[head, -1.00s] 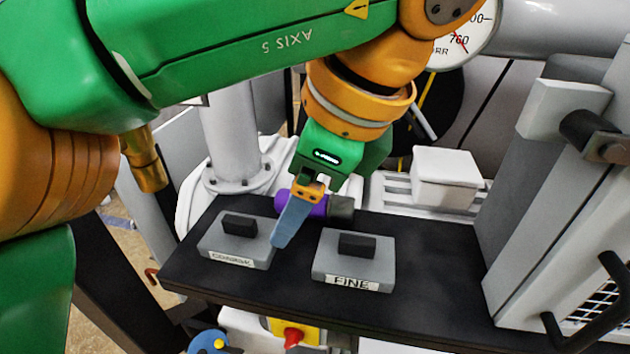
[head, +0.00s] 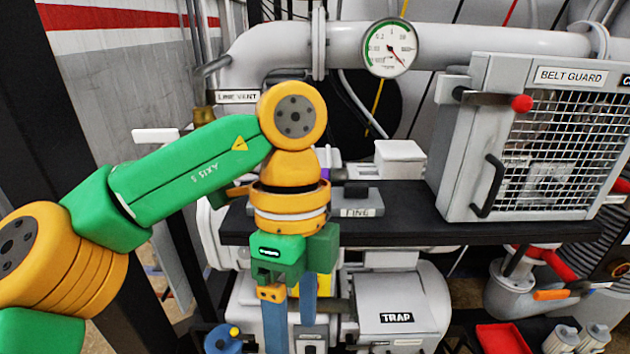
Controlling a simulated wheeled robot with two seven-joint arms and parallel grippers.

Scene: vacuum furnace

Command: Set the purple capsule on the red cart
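The purple capsule (head: 326,173) shows only as a small purple patch at the back of the black shelf (head: 400,215), behind my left arm, which hides most of it. My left gripper (head: 291,325) points down in front of the shelf, lower than its front edge and apart from the capsule. Its two blue-grey fingers stand apart with no capsule between them; their tips are near or past the lower frame edge. A red tray-like surface (head: 503,338), probably the red cart, shows in part at the lower right. My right gripper is not in view.
The FINE block (head: 357,203) sits on the shelf. A white box (head: 400,160) stands behind it, and the belt guard (head: 566,135) with its handle is on the right. The TRAP unit (head: 397,305) is below the shelf. White cylinders (head: 563,338) stand beside the red surface.

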